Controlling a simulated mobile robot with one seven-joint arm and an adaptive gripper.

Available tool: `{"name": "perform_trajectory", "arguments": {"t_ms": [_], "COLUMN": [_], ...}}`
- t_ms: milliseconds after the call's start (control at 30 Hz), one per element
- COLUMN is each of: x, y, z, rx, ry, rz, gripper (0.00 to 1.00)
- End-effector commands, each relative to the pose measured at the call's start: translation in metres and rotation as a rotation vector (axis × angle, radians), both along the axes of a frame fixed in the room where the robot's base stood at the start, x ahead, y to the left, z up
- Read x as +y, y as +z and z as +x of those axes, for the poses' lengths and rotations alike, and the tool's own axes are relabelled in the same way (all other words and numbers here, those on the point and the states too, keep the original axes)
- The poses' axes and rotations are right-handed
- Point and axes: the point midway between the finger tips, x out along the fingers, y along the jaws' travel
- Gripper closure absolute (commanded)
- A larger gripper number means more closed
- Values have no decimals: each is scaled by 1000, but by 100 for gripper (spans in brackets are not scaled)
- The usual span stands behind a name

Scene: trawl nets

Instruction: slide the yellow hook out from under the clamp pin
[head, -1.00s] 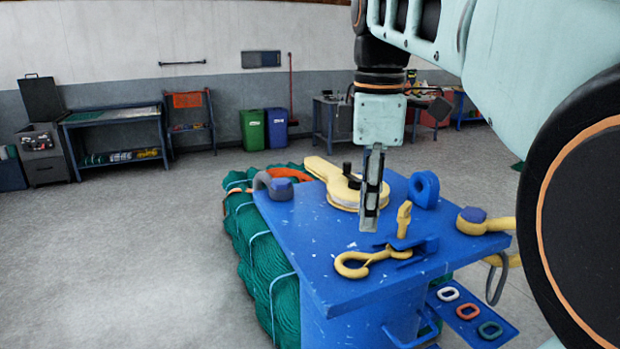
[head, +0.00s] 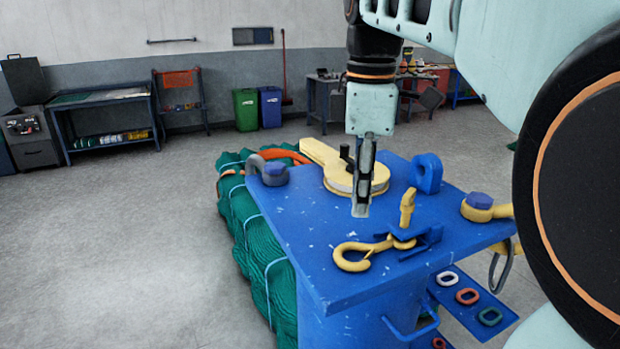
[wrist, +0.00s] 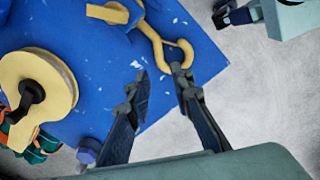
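The yellow hook (head: 352,262) lies on the blue table top (head: 315,235), its curved end toward the front left edge. Its shank runs right to the blue clamp (head: 428,238), where a yellow clamp pin (head: 407,207) stands upright. My gripper (head: 361,213) points down above the table, behind the hook's curve and left of the pin. In the wrist view my gripper (wrist: 158,74) is open with nothing between its fingers. The hook (wrist: 155,38) shows just beyond the fingertips, its curved end by the right finger; I cannot tell whether they touch. The pin's contact with the shank is unclear.
A yellow pulley block (head: 325,160) lies behind my gripper. A blue lug (head: 427,172) and a yellow shackle (head: 480,207) stand on the right, a grey shackle (head: 272,173) at the back left. Green netting (head: 255,235) lies beside the table. The table's front left is clear.

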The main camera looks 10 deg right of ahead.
Motion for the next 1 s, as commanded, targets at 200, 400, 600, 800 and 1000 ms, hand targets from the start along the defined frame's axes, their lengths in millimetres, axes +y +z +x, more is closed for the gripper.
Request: {"name": "perform_trajectory", "arguments": {"t_ms": [200, 400, 600, 800, 1000], "x": [-1, -1, -1, -1, -1], "y": [-43, -72, -85, -86, -86], "z": [1, 3, 4, 4, 4], "rx": [3, 3, 1, 0, 0], "ry": [0, 0, 0, 0, 0], "rz": [0, 1, 0, 0, 0], "gripper": [80, 80, 80, 80, 89]}}
